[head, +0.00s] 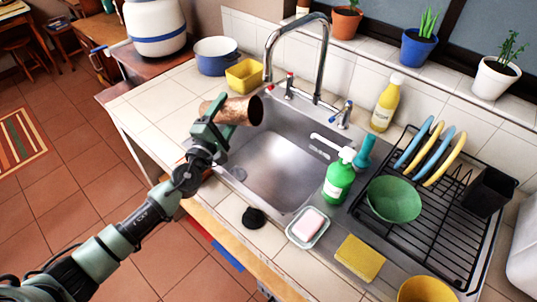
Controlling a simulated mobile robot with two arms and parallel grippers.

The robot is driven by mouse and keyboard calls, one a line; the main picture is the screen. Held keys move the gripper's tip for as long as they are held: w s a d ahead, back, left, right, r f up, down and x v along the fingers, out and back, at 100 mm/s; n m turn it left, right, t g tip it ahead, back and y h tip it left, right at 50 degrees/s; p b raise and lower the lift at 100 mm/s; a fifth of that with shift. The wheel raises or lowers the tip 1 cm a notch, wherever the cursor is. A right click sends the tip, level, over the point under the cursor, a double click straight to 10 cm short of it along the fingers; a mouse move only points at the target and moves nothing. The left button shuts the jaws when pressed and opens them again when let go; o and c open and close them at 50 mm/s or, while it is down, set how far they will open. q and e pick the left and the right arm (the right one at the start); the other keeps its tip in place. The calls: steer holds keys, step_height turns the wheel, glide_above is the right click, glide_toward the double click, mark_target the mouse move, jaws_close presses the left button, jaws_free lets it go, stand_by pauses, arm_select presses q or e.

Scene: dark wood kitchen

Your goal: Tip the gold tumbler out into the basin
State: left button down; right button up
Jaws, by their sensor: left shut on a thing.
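The gold tumbler (236,110) is a coppery, mottled cup. It lies tilted on its side at the left edge of the basin, with its dark mouth facing right over the basin. My left gripper (216,122) is shut on the tumbler and holds it above the rim. The steel basin (275,172) is set in the white tiled counter and looks empty, with a drain at its left side. I cannot see any contents in or falling from the tumbler. My right gripper is not in view.
A curved faucet (300,50) stands behind the basin. A green soap bottle (339,178) stands at its right edge, near a soap dish (308,228) and a black stopper (253,217). A dish rack (425,215) fills the right. A yellow tub (244,76) and blue pot (216,58) stand behind the tumbler.

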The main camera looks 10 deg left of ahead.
arm_select(q)
steer(key=shift+d+f+m, duration=0.1)
steer(key=shift+d+m, duration=0.1)
steer(key=shift+m, duration=0.1)
steer(key=shift+s+d+f+m, duration=0.15)
steer(key=shift+d+f+m, duration=0.35)
steer(key=shift+m, duration=0.1)
steer(key=shift+s+d+f+m+h+p, duration=0.1)
steer(key=shift+d+m+h+p, duration=0.1)
steer(key=shift+m, duration=0.55)
steer(key=shift+d+m+h+p, duration=0.15)
steer(key=shift+m+h, duration=0.05)
steer(key=shift+m, duration=0.55)
stand_by(0.3)
